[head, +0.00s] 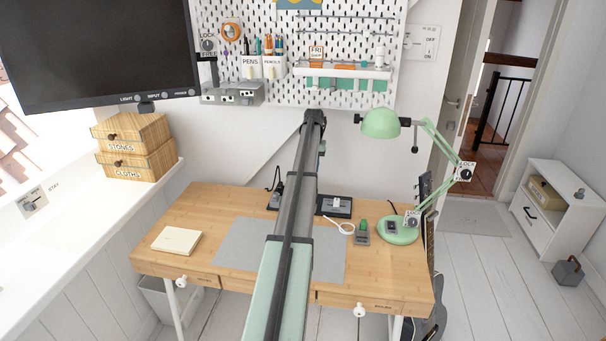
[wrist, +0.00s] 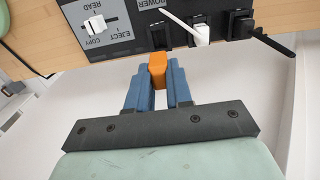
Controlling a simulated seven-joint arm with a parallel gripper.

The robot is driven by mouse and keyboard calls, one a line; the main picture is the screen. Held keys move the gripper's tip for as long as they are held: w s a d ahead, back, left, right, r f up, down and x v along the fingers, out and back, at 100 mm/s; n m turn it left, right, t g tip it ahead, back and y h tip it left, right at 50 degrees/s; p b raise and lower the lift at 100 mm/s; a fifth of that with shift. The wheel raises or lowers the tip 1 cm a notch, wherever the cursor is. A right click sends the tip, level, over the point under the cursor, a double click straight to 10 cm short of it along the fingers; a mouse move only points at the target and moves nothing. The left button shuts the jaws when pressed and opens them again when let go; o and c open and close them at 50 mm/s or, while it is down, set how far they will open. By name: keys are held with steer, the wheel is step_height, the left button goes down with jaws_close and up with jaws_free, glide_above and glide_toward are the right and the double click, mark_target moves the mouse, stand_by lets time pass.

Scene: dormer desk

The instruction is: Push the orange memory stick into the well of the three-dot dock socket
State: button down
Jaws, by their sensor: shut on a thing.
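In the wrist view my gripper (wrist: 157,78) has its blue fingers shut on the orange memory stick (wrist: 157,65). The stick points toward the dark dock panel (wrist: 125,43), its far end close to a black socket block. I cannot tell whether it touches or has entered it. Further black blocks sit to the right, one with a white piece in front. Socket dots cannot be made out. In the head view, my arm hides the gripper and stick; a dark panel (head: 345,213) shows at the desk's back, right of the arm.
The panel carries a white slider (wrist: 96,24) near READ, COPY and EJECT labels. A black cable (wrist: 272,42) runs off its right side.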

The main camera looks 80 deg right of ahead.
steer(key=shift+f, duration=0.15)
stand_by(0.3)
steer(key=shift+f, duration=2.75)
steer(key=shift+f, duration=1.85)
steer(key=c, duration=0.9)
jaws_free()
steer(key=shift+c, duration=0.2)
step_height(320, 180, up, 14)
steer(key=shift+f, duration=0.1)
